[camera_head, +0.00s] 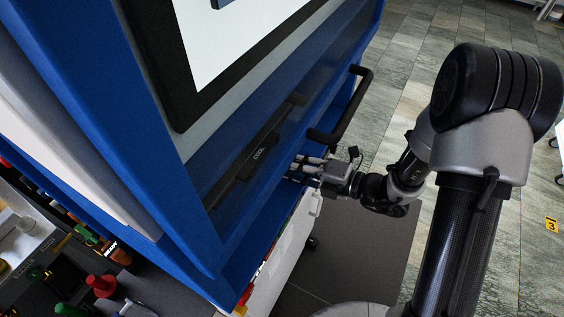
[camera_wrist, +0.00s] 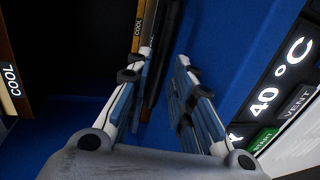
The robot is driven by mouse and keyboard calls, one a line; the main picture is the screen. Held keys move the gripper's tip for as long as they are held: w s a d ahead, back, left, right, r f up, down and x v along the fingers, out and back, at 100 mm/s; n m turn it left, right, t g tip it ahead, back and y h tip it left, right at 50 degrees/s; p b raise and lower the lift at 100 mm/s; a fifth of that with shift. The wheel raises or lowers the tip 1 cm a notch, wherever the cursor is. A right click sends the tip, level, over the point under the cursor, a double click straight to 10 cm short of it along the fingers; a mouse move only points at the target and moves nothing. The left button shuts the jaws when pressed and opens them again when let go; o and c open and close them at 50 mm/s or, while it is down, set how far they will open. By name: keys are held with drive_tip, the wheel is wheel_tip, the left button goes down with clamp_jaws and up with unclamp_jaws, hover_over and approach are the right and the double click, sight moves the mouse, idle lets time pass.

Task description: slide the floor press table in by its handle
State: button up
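The floor press (camera_head: 110,110) is a large blue cabinet, with a dark slot in its front face. My gripper (camera_head: 298,165) is at the slot's lower edge, below that handle. In the wrist view my gripper (camera_wrist: 162,95) has its fingers apart, with a dark bar (camera_wrist: 167,45) showing between or beyond them. Contact with the bar cannot be told.
A lit panel reading 40 °C (camera_wrist: 275,90) is close on the right in the wrist view. A bench with coloured tools (camera_head: 100,285) lies at the lower left. A white cabinet (camera_head: 282,255) stands below the slot. Tiled floor on the right is open.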

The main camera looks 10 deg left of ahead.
drive_tip(key=v, duration=0.8)
drive_tip(key=shift+d, duration=0.3)
drive_tip(key=shift+s+r, duration=0.1)
drive_tip(key=shift+s, duration=0.05)
drive_tip(key=s+a+r+n+g+h+b, duration=0.1)
drive_tip(key=s+r+n+g+h+b, duration=0.15)
drive_tip(key=s+n, duration=0.65)
drive_tip(key=s+r+n+g+h+b, duration=0.1)
drive_tip(key=s+n+g+h+b, duration=0.25)
drive_tip(key=n, duration=0.95)
drive_tip(key=s+d+n+t+h+b, duration=0.1)
drive_tip(key=s+d+n+t+h, duration=0.1)
drive_tip(key=n, duration=0.7)
drive_tip(key=s+d+r+n+t+h+b, duration=0.1)
drive_tip(key=s+d+n+t+h+b, duration=0.1)
drive_tip(key=d+n+h, duration=0.4)
drive_tip(key=s+d+n+t, duration=0.1)
drive_tip(key=s+d+n, duration=0.1)
drive_tip(key=d+n, duration=0.1)
drive_tip(key=shift+d+r+h, duration=0.25)
drive_tip(key=shift+d+h, duration=0.05)
